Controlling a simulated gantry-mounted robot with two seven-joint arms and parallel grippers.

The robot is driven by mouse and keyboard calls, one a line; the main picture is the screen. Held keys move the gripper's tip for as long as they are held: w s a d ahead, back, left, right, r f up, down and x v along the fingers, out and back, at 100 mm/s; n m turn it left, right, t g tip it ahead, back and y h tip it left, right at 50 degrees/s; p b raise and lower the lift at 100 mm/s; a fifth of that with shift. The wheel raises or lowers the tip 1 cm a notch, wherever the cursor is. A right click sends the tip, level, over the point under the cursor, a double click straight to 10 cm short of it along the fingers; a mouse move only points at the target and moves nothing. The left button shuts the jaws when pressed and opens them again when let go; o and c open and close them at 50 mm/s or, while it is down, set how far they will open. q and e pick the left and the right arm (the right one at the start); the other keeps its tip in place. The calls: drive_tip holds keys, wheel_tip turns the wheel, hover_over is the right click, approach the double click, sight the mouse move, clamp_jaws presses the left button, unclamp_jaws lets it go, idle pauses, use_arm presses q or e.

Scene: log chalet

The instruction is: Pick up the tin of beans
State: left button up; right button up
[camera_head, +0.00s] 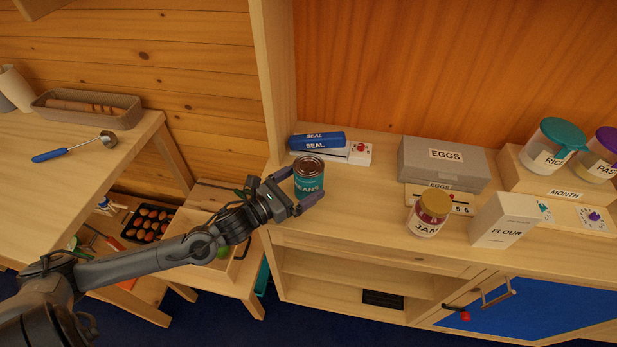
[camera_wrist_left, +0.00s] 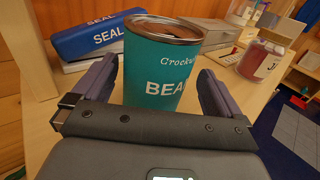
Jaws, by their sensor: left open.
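The tin of beans (camera_head: 309,179) is a teal can with a silver rim, upright on the wooden shelf top. My left gripper (camera_head: 296,191) is open, with a finger on either side of the tin. In the left wrist view the tin (camera_wrist_left: 160,75) stands between the two purple-grey fingers of my left gripper (camera_wrist_left: 158,95). The tin's lower part is hidden behind the gripper body in that view. My right gripper is out of view.
A grey EGGS box (camera_head: 443,163), a jam jar (camera_head: 430,214) and a FLOUR box (camera_head: 504,221) stand to the right. The shelf top between tin and jar is clear.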

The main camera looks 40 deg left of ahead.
sight(310, 174)
use_arm(q)
drive_tip(key=w, duration=0.1)
drive_tip(key=w+r+p, duration=0.1)
drive_tip(key=w, duration=0.1)
drive_tip(key=shift+w, duration=0.1)
drive_tip(key=shift+w+d+f+p, duration=0.2)
drive_tip(key=shift+w+p, duration=0.15)
drive_tip(key=shift+w, duration=0.3)
drive_tip(key=shift+c, duration=0.3)
drive_tip(key=shift+r, duration=0.1)
drive_tip(key=c, duration=1.2)
